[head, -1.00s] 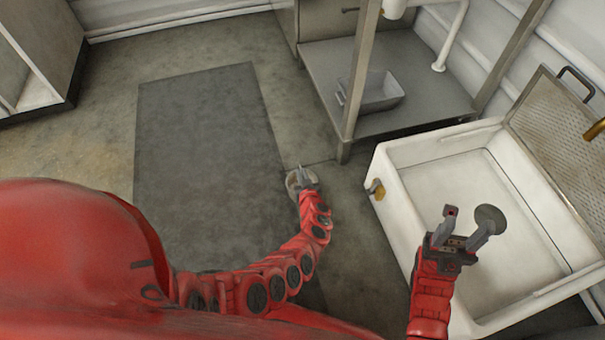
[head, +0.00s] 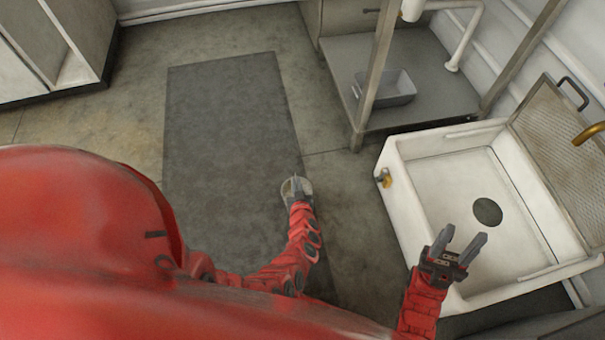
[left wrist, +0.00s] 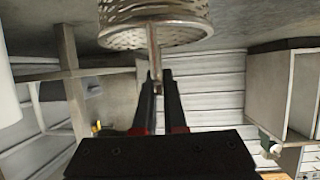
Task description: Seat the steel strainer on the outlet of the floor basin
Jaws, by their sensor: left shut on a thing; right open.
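The steel strainer (left wrist: 155,28) is a perforated round basket with a stem, large at the top of the left wrist view. My left gripper (left wrist: 158,82) is shut on its stem. In the head view the strainer (head: 289,187) shows as a pale disc at my left gripper (head: 296,190), over the floor by the dark mat's right edge. The white floor basin (head: 435,160) is to the right, apart from the strainer. Its outlet (head: 487,211) is a dark round spot on the basin floor. My right gripper (head: 464,244) is open and empty over the basin's near part, beside the outlet.
A steel table with a lower shelf (head: 440,100) stands behind the basin, holding a grey tub (head: 390,90). A perforated grate (head: 560,140) leans upright at the basin's right side, near a brass tap (head: 588,134). The dark mat (head: 225,130) is clear.

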